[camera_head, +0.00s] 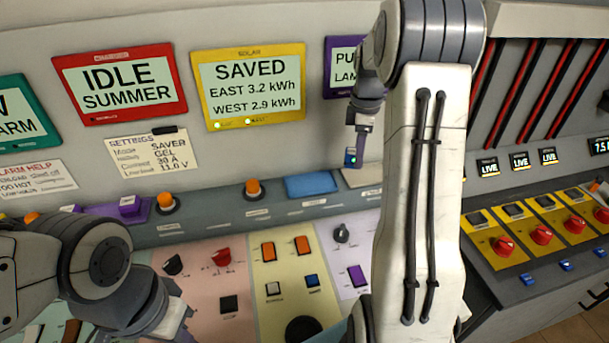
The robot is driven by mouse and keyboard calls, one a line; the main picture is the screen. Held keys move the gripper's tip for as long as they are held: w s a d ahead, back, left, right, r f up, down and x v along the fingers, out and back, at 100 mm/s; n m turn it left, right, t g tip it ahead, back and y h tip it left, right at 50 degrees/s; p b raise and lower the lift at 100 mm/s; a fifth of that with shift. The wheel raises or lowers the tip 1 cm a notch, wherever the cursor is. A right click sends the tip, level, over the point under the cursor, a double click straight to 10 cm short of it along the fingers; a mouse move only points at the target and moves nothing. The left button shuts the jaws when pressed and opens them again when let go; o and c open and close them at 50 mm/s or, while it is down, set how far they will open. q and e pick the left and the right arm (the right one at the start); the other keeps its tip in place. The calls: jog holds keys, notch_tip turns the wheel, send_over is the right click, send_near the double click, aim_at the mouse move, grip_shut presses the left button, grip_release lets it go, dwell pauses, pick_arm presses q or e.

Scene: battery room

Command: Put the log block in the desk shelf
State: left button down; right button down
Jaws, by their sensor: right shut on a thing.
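My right gripper (357,146) hangs in front of the back wall, just under the purple-framed screen. It is shut on a small dark blue block (351,158) with a lighter blue spot. I cannot read a label on it, so whether it is the log block is not clear. The block is above the grey ledge (225,222) that runs along the desk's back; which part is the desk shelf is not marked. My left gripper (178,322) is low at the left, partly cut off by the lower edge; its jaws are not clear.
A blue pad (311,185) and a beige pad (362,177) lie on the ledge, with orange knobs (254,189) and a purple block (131,206) further left. Switches and buttons fill the sloping panel below. My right arm hides part of the panel.

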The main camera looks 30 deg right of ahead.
jog(key=p, duration=0.4)
send_over(314, 184)
jog(key=f, duration=0.6)
jog(key=shift+s+d+f, duration=0.1)
jog(key=shift+s+d, duration=0.05)
jog(key=shift+s, duration=0.1)
jog(key=shift+w+a+f, duration=0.2)
jog(key=shift+f, duration=0.05)
notch_tip(314, 184, down, 4)
jog(key=shift+r+p, duration=0.15)
jog(key=shift+p, duration=1.1)
jog(key=shift+f, duration=0.25)
jog(key=shift+f, duration=0.2)
jog(key=shift+c, duration=1.3)
grip_release()
jog(key=shift+r, duration=0.15)
